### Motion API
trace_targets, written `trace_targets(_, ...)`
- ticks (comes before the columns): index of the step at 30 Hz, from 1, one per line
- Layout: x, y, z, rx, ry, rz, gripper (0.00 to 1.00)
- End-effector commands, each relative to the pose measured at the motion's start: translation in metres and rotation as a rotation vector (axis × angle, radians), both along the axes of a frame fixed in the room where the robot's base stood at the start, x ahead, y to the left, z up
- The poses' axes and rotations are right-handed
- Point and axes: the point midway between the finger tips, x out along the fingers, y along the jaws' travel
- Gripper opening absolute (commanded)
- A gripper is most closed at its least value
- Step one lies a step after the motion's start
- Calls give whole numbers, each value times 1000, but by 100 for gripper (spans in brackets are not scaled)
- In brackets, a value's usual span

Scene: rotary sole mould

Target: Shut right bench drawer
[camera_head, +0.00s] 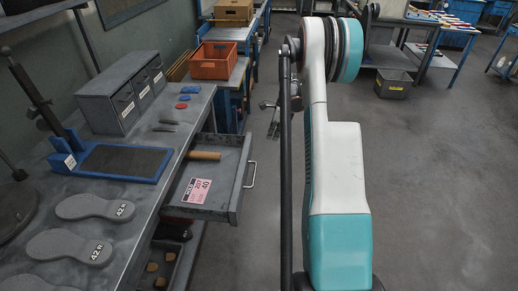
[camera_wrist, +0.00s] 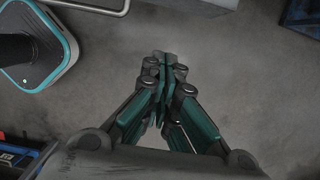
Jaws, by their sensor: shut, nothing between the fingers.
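The right bench drawer (camera_head: 233,205) is pulled out from the grey workbench, with its bar handle (camera_head: 250,175) facing the aisle. Inside it lie a wooden-handled tool (camera_head: 204,155) and a pink and white card (camera_head: 197,190). In the wrist view, my gripper (camera_wrist: 168,60) is shut and empty above the bare floor. A bent metal bar (camera_wrist: 95,9), which looks like the handle, shows at the top edge of that view, apart from the fingers. In the head view, small dark parts of my gripper (camera_head: 273,128) show beyond the handle, partly hidden by my arm.
The bench (camera_head: 145,215) holds grey soles (camera_head: 95,207), a blue-framed fixture (camera_head: 125,162) and a grey drawer cabinet (camera_head: 125,95). An orange crate (camera_head: 213,62) stands farther back. Under the open drawer is a lower shelf with small blocks (camera_head: 160,267). The floor (camera_head: 435,190) to the right is clear.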

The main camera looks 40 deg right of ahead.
Motion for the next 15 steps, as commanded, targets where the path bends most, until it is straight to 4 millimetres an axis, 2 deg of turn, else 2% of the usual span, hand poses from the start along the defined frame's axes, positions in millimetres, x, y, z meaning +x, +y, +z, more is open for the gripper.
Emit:
trace_targets(5, 5, 4, -24, 0, 0, 2, 0)
trace_targets(15, 17, 15, -88, -1, -1, 3, 0)
